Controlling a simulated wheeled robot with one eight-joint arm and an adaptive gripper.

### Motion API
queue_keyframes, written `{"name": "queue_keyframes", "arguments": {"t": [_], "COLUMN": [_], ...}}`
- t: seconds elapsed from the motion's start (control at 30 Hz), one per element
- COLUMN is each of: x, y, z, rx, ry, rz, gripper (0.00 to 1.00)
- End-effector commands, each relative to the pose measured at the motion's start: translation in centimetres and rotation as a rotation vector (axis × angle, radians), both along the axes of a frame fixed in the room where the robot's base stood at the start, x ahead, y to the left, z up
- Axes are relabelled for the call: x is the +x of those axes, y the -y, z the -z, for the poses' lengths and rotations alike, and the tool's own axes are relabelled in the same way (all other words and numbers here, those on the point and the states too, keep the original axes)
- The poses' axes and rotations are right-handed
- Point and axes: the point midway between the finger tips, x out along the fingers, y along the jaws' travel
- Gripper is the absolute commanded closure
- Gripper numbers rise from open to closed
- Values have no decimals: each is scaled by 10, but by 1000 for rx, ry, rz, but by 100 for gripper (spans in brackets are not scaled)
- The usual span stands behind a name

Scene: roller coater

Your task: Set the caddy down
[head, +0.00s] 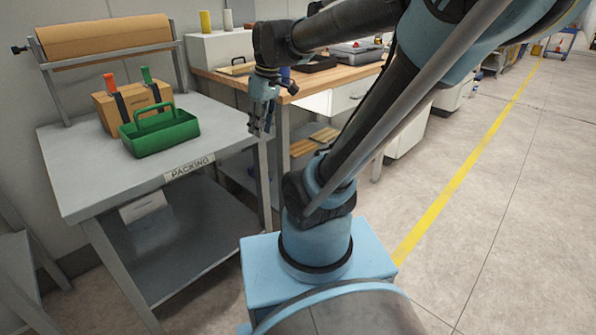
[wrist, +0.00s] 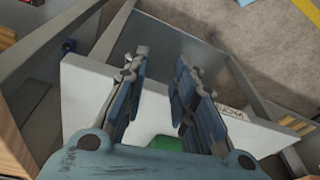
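The green caddy (head: 160,136), a tray with a raised handle, sits upright on the grey packing table (head: 95,182), near its middle. Its inside looks empty from here. My gripper (head: 261,130) hangs over the table's right end, to the right of the caddy and apart from it, pointing down. In the wrist view my gripper's (wrist: 160,85) two fingers stand apart with nothing between their tips. A small part of the green caddy (wrist: 168,143) shows low between the fingers; the rest is hidden by the gripper body.
A brown paper roll (head: 105,38) is on a rack at the back. A wooden workbench (head: 335,70) stands beyond my arm. The table's front left is clear.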

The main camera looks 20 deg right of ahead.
Motion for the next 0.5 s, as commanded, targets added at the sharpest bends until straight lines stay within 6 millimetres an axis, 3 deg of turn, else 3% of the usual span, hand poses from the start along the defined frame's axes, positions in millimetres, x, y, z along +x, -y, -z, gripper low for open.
{"name": "queue_keyframes", "arguments": {"t": [0.23,0.5], "x": [-55,-94], "y": [51,82], "z": [55,104], "rx": [-32,-45], "ry": [15,36], "rz": [377,676], "gripper": [75,75]}}
